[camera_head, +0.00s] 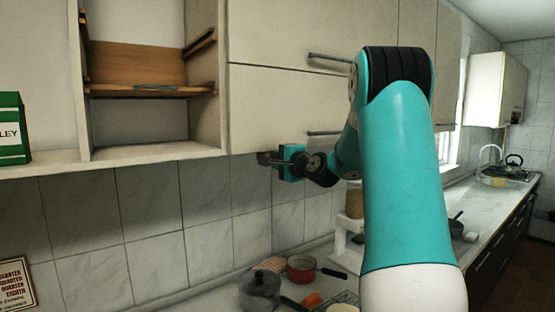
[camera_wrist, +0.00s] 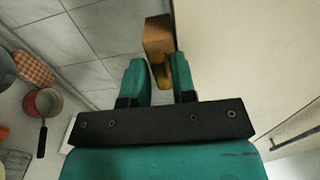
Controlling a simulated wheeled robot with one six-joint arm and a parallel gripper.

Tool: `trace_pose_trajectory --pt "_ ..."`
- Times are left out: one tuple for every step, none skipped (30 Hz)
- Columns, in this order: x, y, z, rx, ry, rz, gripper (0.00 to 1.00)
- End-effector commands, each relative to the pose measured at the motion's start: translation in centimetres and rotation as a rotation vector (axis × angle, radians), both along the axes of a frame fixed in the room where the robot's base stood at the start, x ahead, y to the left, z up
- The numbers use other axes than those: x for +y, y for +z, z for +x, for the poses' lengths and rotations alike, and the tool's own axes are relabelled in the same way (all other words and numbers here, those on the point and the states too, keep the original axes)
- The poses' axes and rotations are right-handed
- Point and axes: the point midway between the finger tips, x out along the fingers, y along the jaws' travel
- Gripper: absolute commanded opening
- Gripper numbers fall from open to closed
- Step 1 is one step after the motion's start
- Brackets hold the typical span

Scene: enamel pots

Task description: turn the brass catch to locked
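The brass catch (camera_wrist: 161,72) shows in the wrist view as a small yellowish piece at the near end of a brown block (camera_wrist: 158,36). The block sits beside the pale cabinet face. My gripper (camera_wrist: 160,62) is open, with its two teal fingers on either side of the catch. I cannot tell whether a finger touches it. In the head view my gripper (camera_head: 274,161) is at the lower left corner of the closed cabinet, by a small brownish piece (camera_head: 263,158). The catch's turn position is hard to make out.
Closed cabinet doors (camera_head: 282,100) with bar handles are above and right of my gripper. An open shelf (camera_head: 150,93) is on the left. Below, a red pot (camera_head: 301,268) and a grey pot (camera_head: 260,290) stand on the counter. Tiled wall (camera_head: 180,215) lies behind.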

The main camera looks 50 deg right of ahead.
Motion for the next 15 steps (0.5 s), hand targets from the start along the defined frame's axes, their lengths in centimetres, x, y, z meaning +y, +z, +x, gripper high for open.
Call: trace_pose_trajectory --pt "-0.01 0.00 -0.02 0.000 0.000 0.000 0.13" --pt "-0.01 0.01 -0.02 0.000 0.000 0.000 0.06" --pt "-0.01 0.00 -0.02 0.000 0.000 0.000 0.00" --pt "0.00 0.00 -0.02 0.000 0.000 0.000 0.00" --pt "0.00 0.00 -0.03 0.000 0.000 0.000 0.00" --pt "0.00 -0.01 -0.03 0.000 0.000 0.000 0.00" --pt "0.00 -0.02 -0.03 0.000 0.000 -0.001 0.00" --pt "0.00 -0.03 -0.03 0.000 0.000 -0.002 0.00" --pt "0.00 -0.07 -0.03 0.001 0.000 -0.005 0.00" --pt "0.01 -0.10 -0.03 0.003 0.000 -0.008 0.00" --pt "0.01 -0.13 -0.04 0.003 0.000 -0.013 0.00" --pt "0.02 -0.19 -0.04 0.005 0.000 -0.020 0.00" --pt "0.02 -0.24 -0.04 0.007 0.001 -0.028 0.00" --pt "0.02 -0.28 -0.04 0.009 0.001 -0.038 0.00" --pt "0.02 -0.33 -0.05 0.012 0.000 -0.054 0.00"
